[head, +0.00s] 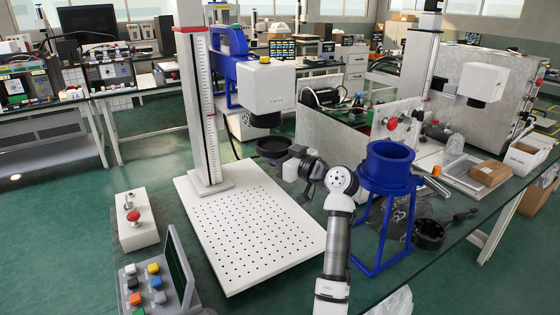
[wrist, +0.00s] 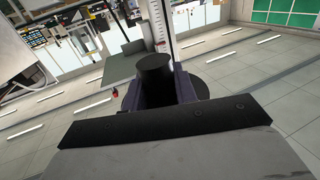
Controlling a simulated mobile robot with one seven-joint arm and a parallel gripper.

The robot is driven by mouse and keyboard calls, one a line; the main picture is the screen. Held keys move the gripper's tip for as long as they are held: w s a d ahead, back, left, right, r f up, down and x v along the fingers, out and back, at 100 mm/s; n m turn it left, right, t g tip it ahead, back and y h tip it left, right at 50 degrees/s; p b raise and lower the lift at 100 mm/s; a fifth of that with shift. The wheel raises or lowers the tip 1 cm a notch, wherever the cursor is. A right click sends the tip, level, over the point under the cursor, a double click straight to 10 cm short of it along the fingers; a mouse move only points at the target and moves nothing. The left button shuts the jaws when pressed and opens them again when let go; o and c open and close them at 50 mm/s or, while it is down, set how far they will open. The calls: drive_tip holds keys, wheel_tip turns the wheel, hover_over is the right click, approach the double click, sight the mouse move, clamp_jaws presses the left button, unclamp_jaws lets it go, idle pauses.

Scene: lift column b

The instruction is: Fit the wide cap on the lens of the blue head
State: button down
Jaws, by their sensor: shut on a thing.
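The blue head (head: 228,45) rides on the upright column (head: 198,100) and carries a white box (head: 266,88). Its dark lens (head: 264,119) faces down under the box. My gripper (head: 287,158) is shut on the wide cap (head: 272,146), a black round dish, and holds it below the lens with a gap between. In the wrist view the cap (wrist: 154,68) shows as a dark round shape between the fingers of my gripper (wrist: 162,92). The contact of the fingers on the cap is partly hidden in the head view.
A white perforated base plate (head: 245,230) lies below, clear on top. A blue ring stand (head: 388,170) is right of my arm. Another black round part (head: 428,235) lies on the table at right. A red-button box (head: 136,220) and a button panel (head: 160,280) are at left.

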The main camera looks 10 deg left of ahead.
sight(266, 140)
drive_tip(key=shift+w+a, duration=0.35)
drive_tip(key=shift+w, duration=0.05)
drive_tip(key=w+a, duration=0.1)
drive_tip(key=w+a+r, duration=0.1)
drive_tip(key=shift+w, duration=0.35)
drive_tip(key=shift+r, duration=1.05)
drive_tip(key=shift+r, duration=0.8)
idle(2.1)
drive_tip(key=c, duration=1)
unclamp_jaws()
